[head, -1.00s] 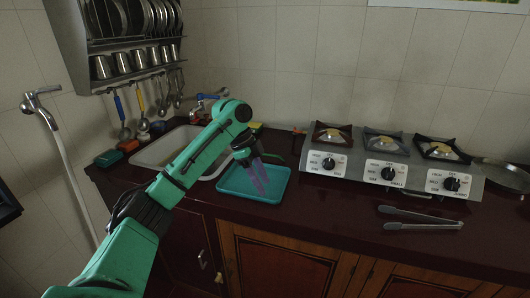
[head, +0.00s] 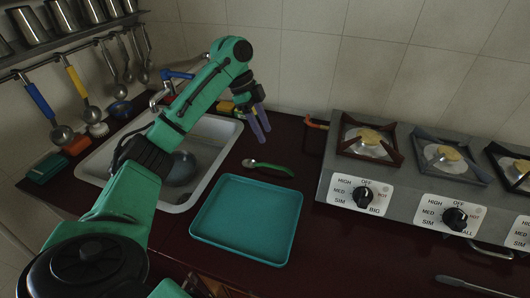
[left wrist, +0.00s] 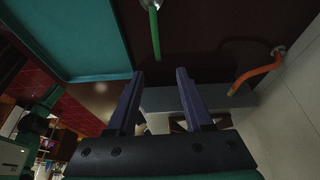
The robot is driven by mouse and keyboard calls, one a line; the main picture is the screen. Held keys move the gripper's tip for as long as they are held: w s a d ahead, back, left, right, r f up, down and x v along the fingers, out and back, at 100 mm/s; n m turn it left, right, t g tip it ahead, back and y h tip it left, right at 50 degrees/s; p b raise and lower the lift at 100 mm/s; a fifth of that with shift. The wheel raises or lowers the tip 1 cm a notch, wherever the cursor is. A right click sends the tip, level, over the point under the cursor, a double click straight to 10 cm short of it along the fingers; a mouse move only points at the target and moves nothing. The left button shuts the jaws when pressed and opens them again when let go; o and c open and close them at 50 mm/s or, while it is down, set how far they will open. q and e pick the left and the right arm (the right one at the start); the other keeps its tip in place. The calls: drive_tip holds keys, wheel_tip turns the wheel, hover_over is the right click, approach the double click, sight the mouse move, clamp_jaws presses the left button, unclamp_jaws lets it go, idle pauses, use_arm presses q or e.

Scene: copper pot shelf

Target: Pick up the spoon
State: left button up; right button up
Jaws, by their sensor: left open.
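The spoon (head: 268,167) has a green handle and a metal bowl. It lies on the dark red counter just behind the teal tray, its bowl to the left. My left gripper (head: 259,122) is open and empty, above the counter and further back than the spoon. In the left wrist view, the spoon's green handle (left wrist: 154,30) shows at the top, beyond the open fingers (left wrist: 159,76) and apart from them. My right gripper is not in view.
The teal tray (head: 247,220) is empty. A sink (head: 218,133) with a bowl lies to the left, and a gas stove (head: 330,190) to the right. An orange hose (head: 316,123) is near the stove. Ladles hang on the left wall.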

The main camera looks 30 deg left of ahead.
use_arm(q)
approach(283, 168)
drive_tip(key=s, duration=0.1)
drive_tip(key=p+x, duration=0.1)
drive_tip(key=x, duration=0.4)
drive_tip(key=w+p+x, duration=0.1)
drive_tip(key=x, duration=0.2)
drive_tip(key=shift+a+p, duration=0.1)
drive_tip(key=shift+p, duration=0.2)
drive_tip(key=shift+d+f, duration=0.2)
drive_tip(key=shift+f, duration=0.15)
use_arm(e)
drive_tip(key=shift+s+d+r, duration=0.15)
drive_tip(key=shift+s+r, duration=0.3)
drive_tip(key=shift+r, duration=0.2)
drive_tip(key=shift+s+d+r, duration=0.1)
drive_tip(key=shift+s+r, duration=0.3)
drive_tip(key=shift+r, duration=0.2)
use_arm(q)
drive_tip(key=shift+a, duration=0.1)
clamp_jaws()
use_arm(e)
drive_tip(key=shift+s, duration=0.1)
